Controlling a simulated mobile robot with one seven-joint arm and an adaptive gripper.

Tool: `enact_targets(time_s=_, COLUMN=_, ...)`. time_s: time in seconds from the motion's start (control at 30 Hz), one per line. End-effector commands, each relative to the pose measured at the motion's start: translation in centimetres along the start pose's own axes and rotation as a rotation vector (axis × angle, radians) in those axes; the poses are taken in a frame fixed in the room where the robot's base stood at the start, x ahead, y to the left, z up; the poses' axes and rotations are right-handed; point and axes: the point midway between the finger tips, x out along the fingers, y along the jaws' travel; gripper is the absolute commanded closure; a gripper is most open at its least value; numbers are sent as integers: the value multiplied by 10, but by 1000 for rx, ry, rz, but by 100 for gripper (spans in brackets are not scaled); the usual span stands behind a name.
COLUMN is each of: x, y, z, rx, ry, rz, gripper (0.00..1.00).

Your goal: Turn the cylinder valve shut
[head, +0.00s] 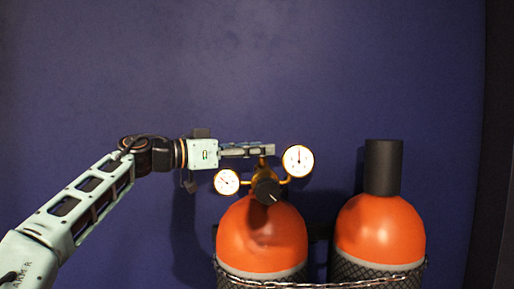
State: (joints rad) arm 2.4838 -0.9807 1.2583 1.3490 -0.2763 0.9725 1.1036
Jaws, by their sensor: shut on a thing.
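The left orange cylinder (258,238) stands upright with a brass cylinder valve (264,163) and regulator on top. My gripper (268,150) reaches in level from the left, its fingers at the top of the brass valve stem. It is shut on the top of the valve; the fingers hide the part between them. A black knob (267,192) with a white mark faces me just below. A smaller gauge (227,181) sits to the left of the valve and a larger gauge (298,160) to the right, close to the fingertips.
A second orange cylinder (378,233) with a black cap (383,167) stands to the right. A chain (325,286) runs across the front of both cylinders. A plain blue wall (300,65) is behind. The space above the gripper is free.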

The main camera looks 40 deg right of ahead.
Motion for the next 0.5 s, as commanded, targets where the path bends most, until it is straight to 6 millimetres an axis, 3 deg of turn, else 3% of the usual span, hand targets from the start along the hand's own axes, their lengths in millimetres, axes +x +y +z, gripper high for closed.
enact_targets(time_s=0.2, x=0, y=0, z=0, rx=0, ry=1, rz=-1, gripper=44)
enact_targets(time_s=0.5, x=-2, y=0, z=0, rx=0, ry=0, rz=-1, gripper=44)
